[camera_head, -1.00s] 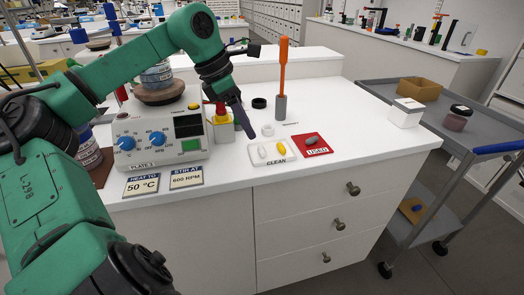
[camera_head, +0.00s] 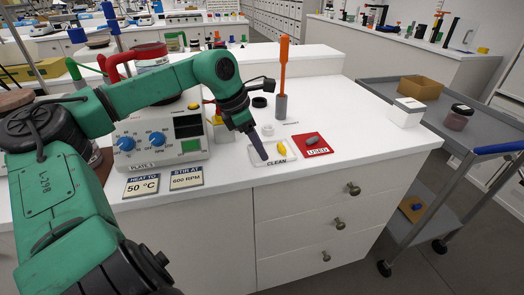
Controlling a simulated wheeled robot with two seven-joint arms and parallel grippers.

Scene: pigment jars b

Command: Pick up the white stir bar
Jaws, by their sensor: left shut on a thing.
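My left gripper (camera_head: 261,156) points down over the white tray labelled CLEAN (camera_head: 276,161), its dark fingertips at the tray's left half. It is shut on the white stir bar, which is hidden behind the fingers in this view. A yellow stir bar (camera_head: 282,148) lies on the tray just to the right of the fingertips. A grey stir bar (camera_head: 312,141) lies on the red mat labelled USED (camera_head: 319,151). My right gripper is not in view.
The hotplate (camera_head: 158,140) stands to the left, with two label cards in front of it. A white ring (camera_head: 268,129), a black ring (camera_head: 259,102) and an orange-handled tool (camera_head: 283,75) stand behind the tray.

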